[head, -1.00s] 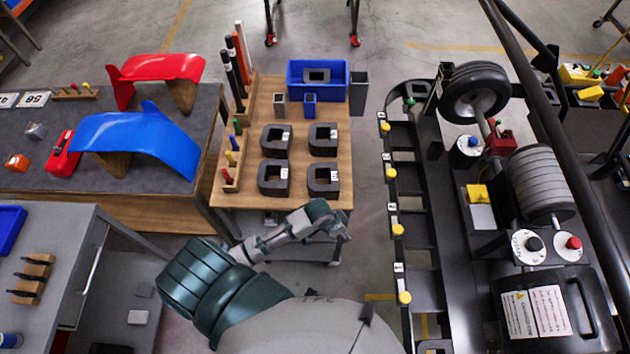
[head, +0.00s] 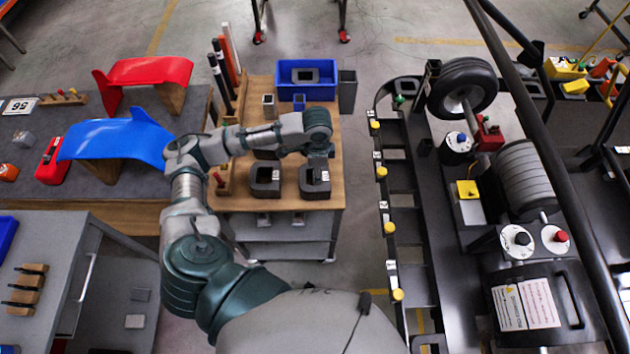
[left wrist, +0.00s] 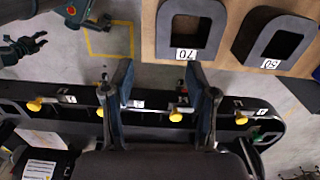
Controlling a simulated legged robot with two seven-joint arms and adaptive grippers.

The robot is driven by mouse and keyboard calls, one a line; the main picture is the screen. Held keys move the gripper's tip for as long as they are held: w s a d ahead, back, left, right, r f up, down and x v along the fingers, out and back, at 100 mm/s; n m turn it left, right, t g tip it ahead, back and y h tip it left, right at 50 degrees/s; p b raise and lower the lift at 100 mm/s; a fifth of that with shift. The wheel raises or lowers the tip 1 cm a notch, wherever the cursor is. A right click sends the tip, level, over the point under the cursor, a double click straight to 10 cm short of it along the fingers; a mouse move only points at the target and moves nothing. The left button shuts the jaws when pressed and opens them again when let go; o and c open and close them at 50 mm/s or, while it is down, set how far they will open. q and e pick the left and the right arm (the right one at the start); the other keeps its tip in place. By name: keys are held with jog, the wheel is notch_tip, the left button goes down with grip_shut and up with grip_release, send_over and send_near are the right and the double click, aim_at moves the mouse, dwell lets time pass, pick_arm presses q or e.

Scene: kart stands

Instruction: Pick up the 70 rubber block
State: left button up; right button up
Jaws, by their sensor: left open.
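The 70 rubber block (left wrist: 190,25) is a dark, squared ring with a white "70" label, at the top of the left wrist view. In the head view it appears to be the near right block (head: 315,184) on the wooden table, partly under my wrist. My left gripper (left wrist: 163,66) is open and empty. In the left wrist view its fingers point toward the table edge, with the block beyond them and slightly right. My gripper's fingers are not clear in the head view.
The 60 block (left wrist: 275,42) stands beside the 70 block. Another block (head: 265,179) is left on the table; the far ones are mostly hidden by my arm. A blue bin (head: 306,92) stands behind. The kart frame (head: 405,200) runs along the right, across a floor gap.

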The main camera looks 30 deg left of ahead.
aim_at(318, 188)
pick_arm(q)
notch_tip(318, 188, down, 9)
jog(key=shift+r, duration=0.1)
jog(key=f, duration=0.5)
jog(key=shift+w+p, duration=0.3)
jog(key=shift+w, duration=0.1)
grip_shut()
